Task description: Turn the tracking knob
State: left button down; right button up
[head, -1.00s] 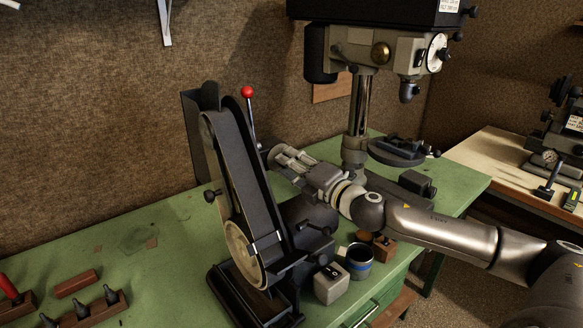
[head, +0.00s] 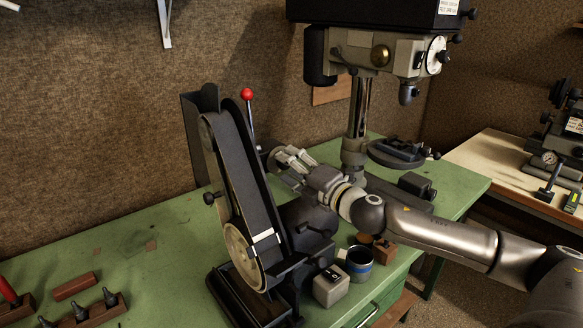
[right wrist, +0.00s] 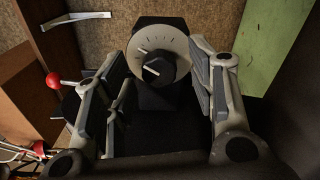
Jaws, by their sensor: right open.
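The tracking knob (right wrist: 160,70) is a black round knob with a white pointer line. It sits on a pale dial with tick marks (right wrist: 176,42) on the belt sander (head: 245,175). My right gripper (right wrist: 157,78) is open, with one finger on each side of the knob in the right wrist view; I cannot tell whether either finger touches it. In the head view my right gripper (head: 283,160) is behind the sander's belt, and its fingers largely hide the knob. My left gripper is not in view.
A red-tipped lever (head: 247,94) stands behind the sander belt. A drill press (head: 357,120) is beyond my right arm. A grey block (head: 331,288) and a blue-banded can (head: 359,263) stand near the bench's front edge.

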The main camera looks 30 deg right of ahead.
jog(key=shift+s, duration=0.15)
jog(key=shift+s+d+f, duration=0.15)
jog(key=shift+s, duration=0.55)
jog(key=s+d, duration=0.1)
jog(key=s, duration=0.9)
jog(key=shift+s, duration=0.15)
jog(key=shift+d, duration=0.1)
dwell(0.5)
